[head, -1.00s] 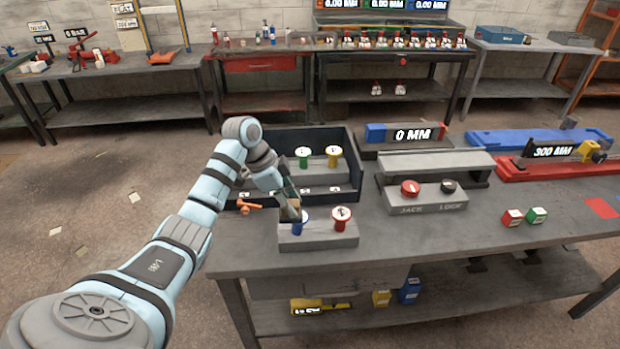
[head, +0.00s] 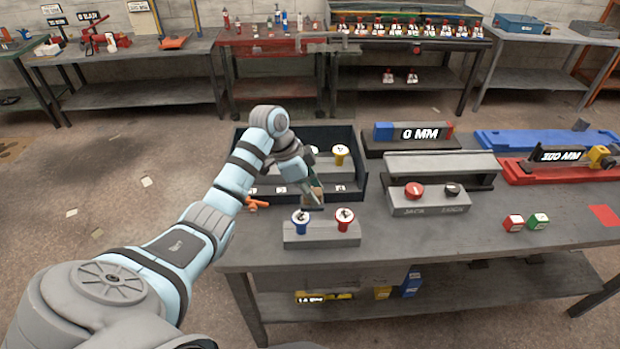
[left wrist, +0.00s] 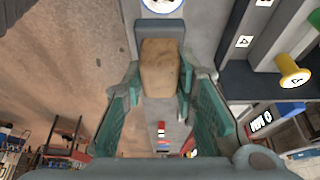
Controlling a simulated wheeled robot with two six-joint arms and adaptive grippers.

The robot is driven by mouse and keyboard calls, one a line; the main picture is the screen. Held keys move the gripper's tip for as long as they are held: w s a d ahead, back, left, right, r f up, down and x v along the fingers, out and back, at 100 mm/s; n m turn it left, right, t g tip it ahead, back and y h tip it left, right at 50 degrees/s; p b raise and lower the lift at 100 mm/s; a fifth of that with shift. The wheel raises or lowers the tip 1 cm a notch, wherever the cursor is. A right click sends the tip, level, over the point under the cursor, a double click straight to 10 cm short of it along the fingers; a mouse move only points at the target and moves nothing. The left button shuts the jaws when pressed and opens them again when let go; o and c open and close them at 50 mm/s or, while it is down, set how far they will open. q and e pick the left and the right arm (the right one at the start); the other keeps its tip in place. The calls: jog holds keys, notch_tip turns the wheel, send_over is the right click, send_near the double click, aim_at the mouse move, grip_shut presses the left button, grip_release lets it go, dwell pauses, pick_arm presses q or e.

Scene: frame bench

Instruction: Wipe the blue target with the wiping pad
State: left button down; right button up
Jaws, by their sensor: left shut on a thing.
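My left gripper (head: 312,192) is shut on a tan block-shaped pad (left wrist: 160,68) with a grey end piece. The pad also shows small in the head view (head: 314,198), just behind a grey block. A blue spool-like post (head: 300,224) with a white marked top stands upright on that grey block, beside a red one (head: 345,221). In the left wrist view, a white disc with a blue rim (left wrist: 162,5) is cut off at the top edge, beyond the pad. The pad appears apart from the blue post. My right gripper is out of view.
A dark open tray (head: 354,140) holding yellow-topped and other posts stands behind the gripper. An orange piece (head: 256,203) lies left of the grey block (head: 322,236). A JACK/LOCK box (head: 432,203) stands to the right. Bench space between them is clear.

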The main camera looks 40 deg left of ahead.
pick_arm(q)
jog(key=shift+r, duration=1.45)
